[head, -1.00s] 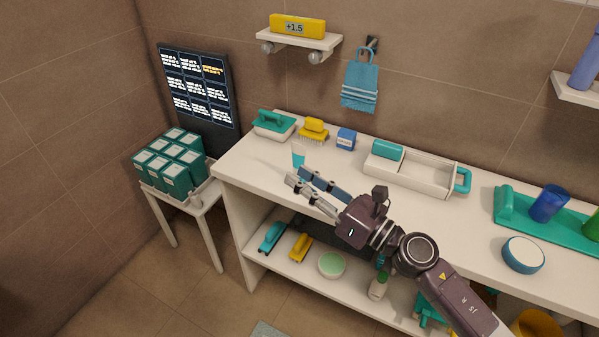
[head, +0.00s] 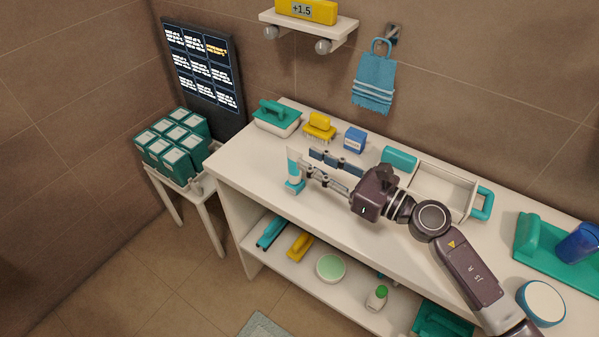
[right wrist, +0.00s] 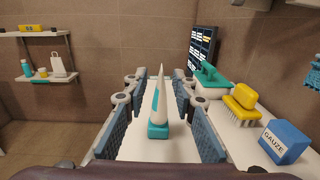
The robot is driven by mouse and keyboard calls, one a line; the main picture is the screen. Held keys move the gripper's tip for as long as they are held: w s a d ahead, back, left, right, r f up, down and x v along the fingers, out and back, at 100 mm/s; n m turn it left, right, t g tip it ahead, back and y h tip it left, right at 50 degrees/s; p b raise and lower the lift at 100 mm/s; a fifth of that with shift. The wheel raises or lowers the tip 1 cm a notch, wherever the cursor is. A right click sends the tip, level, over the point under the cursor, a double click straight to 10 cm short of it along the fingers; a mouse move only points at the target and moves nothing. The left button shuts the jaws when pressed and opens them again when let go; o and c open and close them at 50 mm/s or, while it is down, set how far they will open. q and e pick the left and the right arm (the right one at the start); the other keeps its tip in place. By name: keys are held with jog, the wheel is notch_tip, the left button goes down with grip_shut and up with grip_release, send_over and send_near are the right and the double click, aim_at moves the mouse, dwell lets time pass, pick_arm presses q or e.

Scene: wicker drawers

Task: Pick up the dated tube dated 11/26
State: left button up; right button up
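A white tube (head: 293,161) with a teal cap stands upright, cap down, near the front-left part of the white counter (head: 245,160). No date on it can be read. My right gripper (head: 310,163) is open, reaching left over the counter with its fingertips close to the tube. In the right wrist view the tube (right wrist: 158,107) appears centred between the two spread blue finger pads, with a gap on each side. I cannot tell how far it is between them. My left gripper is not in view.
Behind are a teal-handled box (head: 277,119), a yellow brush (head: 319,126) and a blue gauze box (head: 355,138). A white tray (head: 440,184) lies right of the gripper. Teal boxes (head: 172,146) fill a side stand under a text board (head: 202,66). The counter's left corner is clear.

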aim_at(294, 151)
jog(key=p+x, duration=0.1)
jog(key=x, duration=0.4)
jog(key=shift+w+r+p, duration=0.1)
jog(key=shift+w+p, duration=0.15)
jog(key=shift+p, duration=0.15)
jog(key=shift+w+a, duration=0.15)
jog(key=shift+a, duration=0.15)
jog(key=c, duration=0.6)
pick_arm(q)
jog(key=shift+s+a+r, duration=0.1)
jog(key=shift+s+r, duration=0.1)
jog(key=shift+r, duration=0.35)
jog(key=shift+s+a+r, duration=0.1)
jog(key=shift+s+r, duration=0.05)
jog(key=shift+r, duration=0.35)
pick_arm(e)
grip_shut()
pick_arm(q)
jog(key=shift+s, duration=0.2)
